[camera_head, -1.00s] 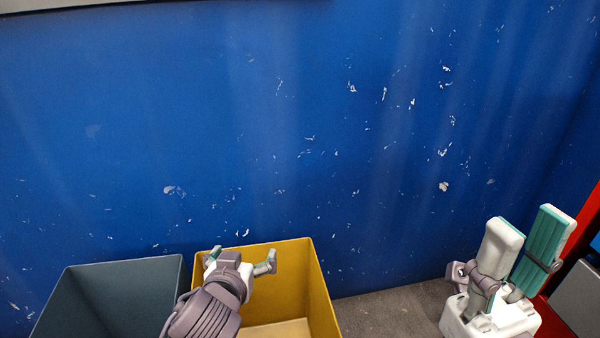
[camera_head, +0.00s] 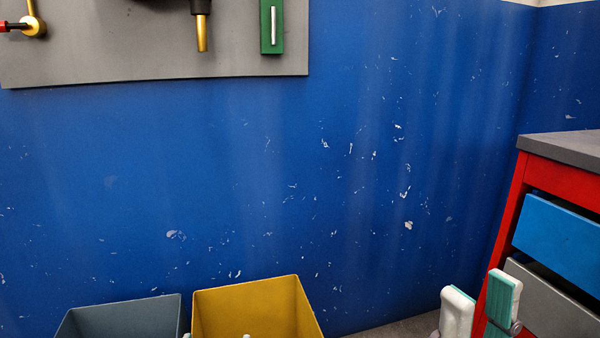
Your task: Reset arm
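My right gripper (camera_head: 481,300) shows at the bottom right. Its two white fingers with teal pads stand upright and apart, with nothing between them. Its body is cut off by the lower edge. Of my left gripper (camera_head: 217,336), only what look like two small fingertips show at the bottom edge, well apart, by the yellow bin (camera_head: 255,298). The rest of that gripper and its arm are out of the picture. I see nothing held in either gripper.
A grey bin (camera_head: 120,315) stands left of the yellow one, against the blue wall (camera_head: 300,180). A red cabinet (camera_head: 507,215) with a blue drawer (camera_head: 560,235) and a grey drawer (camera_head: 550,300) stands right. A grey tool board (camera_head: 130,55) hangs upper left.

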